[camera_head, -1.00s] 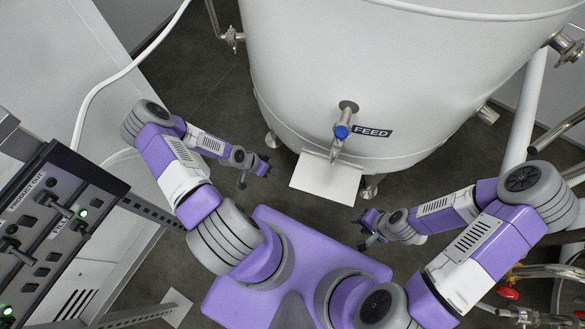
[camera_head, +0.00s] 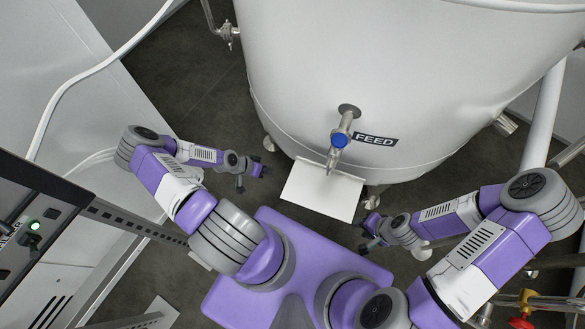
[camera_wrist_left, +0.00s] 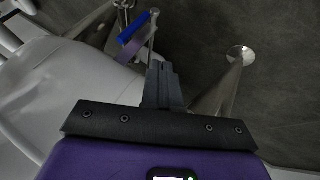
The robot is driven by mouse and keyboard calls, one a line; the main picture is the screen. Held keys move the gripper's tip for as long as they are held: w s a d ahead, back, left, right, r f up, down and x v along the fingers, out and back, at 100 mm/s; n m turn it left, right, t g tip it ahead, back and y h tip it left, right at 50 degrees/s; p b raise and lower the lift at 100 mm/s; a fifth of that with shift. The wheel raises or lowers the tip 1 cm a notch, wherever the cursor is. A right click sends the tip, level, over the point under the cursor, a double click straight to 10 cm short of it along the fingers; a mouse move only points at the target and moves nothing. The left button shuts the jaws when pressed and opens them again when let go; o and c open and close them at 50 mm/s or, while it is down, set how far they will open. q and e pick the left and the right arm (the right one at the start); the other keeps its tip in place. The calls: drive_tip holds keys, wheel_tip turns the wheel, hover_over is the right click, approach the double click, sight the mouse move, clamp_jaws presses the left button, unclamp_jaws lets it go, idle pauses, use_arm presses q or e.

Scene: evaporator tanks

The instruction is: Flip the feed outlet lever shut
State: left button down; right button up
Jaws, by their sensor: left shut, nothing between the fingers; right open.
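The feed outlet is a metal spigot with a blue lever (camera_head: 339,139) low on the front of the white tank (camera_head: 350,70), beside the FEED label (camera_head: 375,139). The lever is seen nearly from above, so its exact angle is hard to tell. My left gripper (camera_head: 264,170) is left of the spigot and apart from it. It is shut and empty; its closed fingers show in the left wrist view (camera_wrist_left: 161,75). Beyond them is a blue handle (camera_wrist_left: 134,27); I cannot tell if it is this lever. My right gripper (camera_head: 367,225) is open and empty, below right of the spigot.
A white plate (camera_head: 322,190) lies under the spigot, between the grippers. A control panel (camera_head: 35,225) and metal frame stand at the left. A white hose (camera_head: 85,78) runs at upper left. Pipes and a red valve handle (camera_head: 521,322) are at the right.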

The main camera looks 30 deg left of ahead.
use_arm(q)
drive_tip(key=w+d+f+b, duration=0.2)
drive_tip(key=w+d+f, duration=0.2)
drive_tip(key=d+f, duration=0.4)
drive_tip(key=shift+w+d+b, duration=0.15)
drive_tip(key=shift+w+b, duration=0.1)
drive_tip(key=shift+b, duration=0.1)
idle(0.4)
